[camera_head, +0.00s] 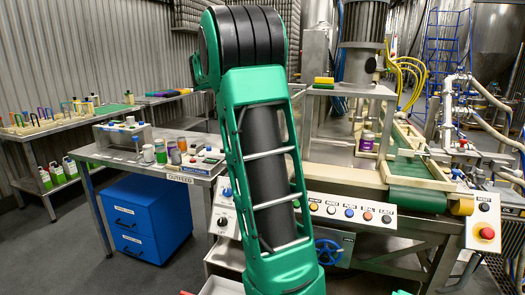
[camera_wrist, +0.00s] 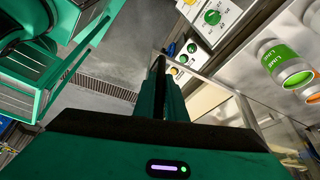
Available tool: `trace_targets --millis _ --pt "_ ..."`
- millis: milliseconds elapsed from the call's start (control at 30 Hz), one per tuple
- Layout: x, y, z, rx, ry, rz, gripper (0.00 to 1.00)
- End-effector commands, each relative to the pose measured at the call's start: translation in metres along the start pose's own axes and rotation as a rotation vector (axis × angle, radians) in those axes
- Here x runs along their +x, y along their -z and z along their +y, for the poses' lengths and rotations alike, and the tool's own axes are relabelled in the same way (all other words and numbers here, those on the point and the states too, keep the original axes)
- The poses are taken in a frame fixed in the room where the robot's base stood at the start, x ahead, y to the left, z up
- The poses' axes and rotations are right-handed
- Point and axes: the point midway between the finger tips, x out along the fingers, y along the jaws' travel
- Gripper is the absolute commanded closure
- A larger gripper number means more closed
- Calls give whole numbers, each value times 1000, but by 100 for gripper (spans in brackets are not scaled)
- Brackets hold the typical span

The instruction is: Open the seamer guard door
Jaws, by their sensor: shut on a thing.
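The can seamer (camera_head: 364,40) stands at the right of the head view, with its motor on top of a metal frame. In the wrist view, my gripper (camera_wrist: 160,68) points up the picture, its fingers seen nearly edge-on. It is shut at the pale metal edge of the guard door (camera_wrist: 205,78), which runs down to the right from the fingertips. The exact part between the fingers is hidden. In the head view my green arm covers the gripper and most of the door, so I cannot tell how far the door stands open.
The control panel (camera_wrist: 212,17) with a green knob is close above the fingers. A green-labelled can (camera_wrist: 284,62) is at the right. A table with jars (camera_head: 150,155) and a blue drawer cabinet (camera_head: 145,222) stand left of my arm. A red stop button (camera_head: 487,233) is at the right.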

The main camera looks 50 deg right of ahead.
Motion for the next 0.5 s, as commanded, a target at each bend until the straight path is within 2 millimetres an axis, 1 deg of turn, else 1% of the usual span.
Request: trace_targets --millis 33,167,200,267,500 --pt "0 4 -2 3 7 4 100" --pt "0 4 -2 4 7 4 100" --pt "0 4 -2 4 7 4 84" --pt "0 4 -2 4 6 3 71" --pt "0 3 -1 3 2 2 71"
